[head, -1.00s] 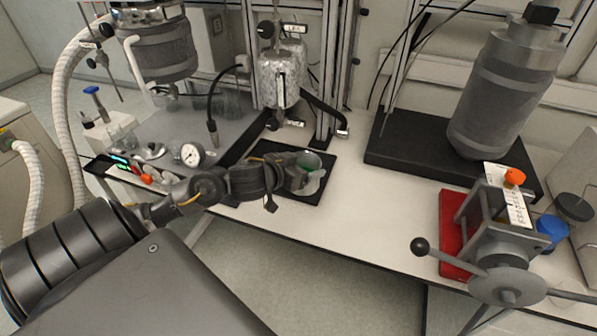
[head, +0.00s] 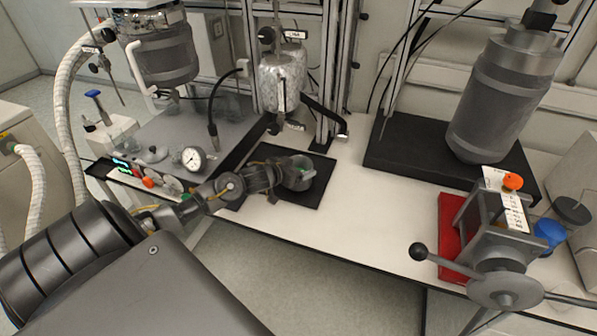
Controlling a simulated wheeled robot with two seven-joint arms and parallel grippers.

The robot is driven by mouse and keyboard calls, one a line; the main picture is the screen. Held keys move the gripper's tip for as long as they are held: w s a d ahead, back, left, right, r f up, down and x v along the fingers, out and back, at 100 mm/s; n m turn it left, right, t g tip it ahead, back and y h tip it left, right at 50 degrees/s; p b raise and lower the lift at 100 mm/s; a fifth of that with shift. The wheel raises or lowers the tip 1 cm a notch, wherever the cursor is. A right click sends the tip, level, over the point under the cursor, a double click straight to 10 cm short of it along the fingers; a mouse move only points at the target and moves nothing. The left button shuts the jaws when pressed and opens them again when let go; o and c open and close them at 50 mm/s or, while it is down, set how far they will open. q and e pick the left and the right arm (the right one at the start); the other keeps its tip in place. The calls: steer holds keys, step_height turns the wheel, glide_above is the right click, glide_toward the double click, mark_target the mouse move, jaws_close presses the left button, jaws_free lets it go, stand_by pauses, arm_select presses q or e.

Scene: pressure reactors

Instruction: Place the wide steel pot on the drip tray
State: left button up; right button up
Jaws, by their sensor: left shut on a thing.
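The wide steel pot (head: 302,181) is a small, round grey vessel with something green showing inside. It is over the black drip tray (head: 308,198), near the tray's middle, and looks roughly upright. My left gripper (head: 289,178) reaches in from the left and is shut on the pot's near left side. The gripper and wrist hide part of the pot and the tray's left part. I cannot tell whether the pot's bottom touches the tray. My right gripper is not in view.
A foil-wrapped vessel (head: 283,82) hangs behind the tray. A pressure gauge (head: 193,158) stands to the left. A large steel cylinder (head: 500,105) on a black base and a red-based clamp device (head: 455,225) are at the right. The white bench between is clear.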

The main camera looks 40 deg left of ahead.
arm_select(q)
steer(key=shift+f, duration=1)
steer(key=shift+f, duration=0.2)
steer(key=o, duration=1.3)
